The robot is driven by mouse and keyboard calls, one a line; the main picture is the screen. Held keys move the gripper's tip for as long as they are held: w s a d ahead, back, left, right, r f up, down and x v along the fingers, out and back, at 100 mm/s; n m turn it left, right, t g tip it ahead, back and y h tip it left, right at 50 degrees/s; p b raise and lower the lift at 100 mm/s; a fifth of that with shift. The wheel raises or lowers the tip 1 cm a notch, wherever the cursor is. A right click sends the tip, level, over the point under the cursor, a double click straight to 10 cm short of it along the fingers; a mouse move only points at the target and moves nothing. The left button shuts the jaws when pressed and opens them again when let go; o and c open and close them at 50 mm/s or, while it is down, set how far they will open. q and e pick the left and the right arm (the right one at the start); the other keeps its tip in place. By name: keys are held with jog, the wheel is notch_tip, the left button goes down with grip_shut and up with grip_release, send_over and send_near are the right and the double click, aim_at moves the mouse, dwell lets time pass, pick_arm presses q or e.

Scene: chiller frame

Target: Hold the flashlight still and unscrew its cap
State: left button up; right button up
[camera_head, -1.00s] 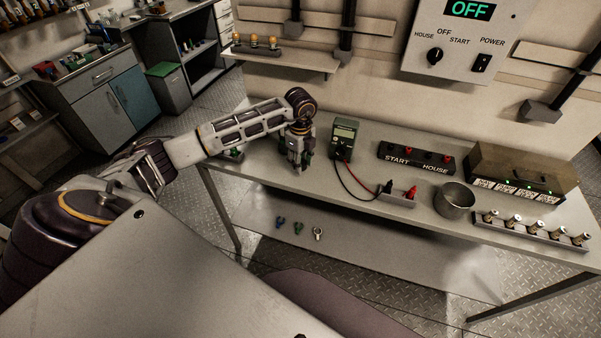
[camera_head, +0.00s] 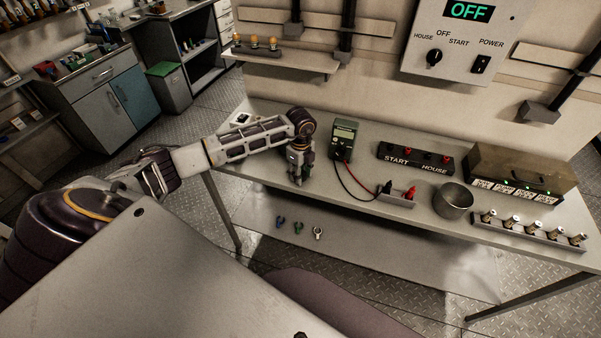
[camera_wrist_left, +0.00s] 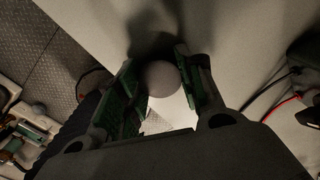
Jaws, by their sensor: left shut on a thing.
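My left gripper (camera_head: 299,179) points down over the left part of the grey workbench (camera_head: 420,215), left of the green multimeter. In the left wrist view its green-padded fingers (camera_wrist_left: 158,66) are shut on a round grey thing (camera_wrist_left: 161,78). Only its rounded end shows; its body is hidden, and I cannot tell whether it is the flashlight. No flashlight or cap can be picked out for sure in the head view. My right gripper is not in view.
The green multimeter (camera_head: 343,140) with red and black leads stands close beside my left gripper. A metal cup (camera_head: 453,200), a START/HOUSE block (camera_head: 415,158) and a rack of cells (camera_head: 530,232) are farther right. Small coloured parts (camera_head: 298,228) lie on the lower shelf.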

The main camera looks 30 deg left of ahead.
pick_arm(q)
jog(key=shift+f, duration=0.2)
jog(key=o, duration=1.1)
jog(key=shift+r, duration=0.15)
notch_tip(320, 180, up, 12)
jog(key=shift+f+b, duration=0.1)
jog(key=shift+b, duration=0.85)
jog(key=shift+d, duration=0.1)
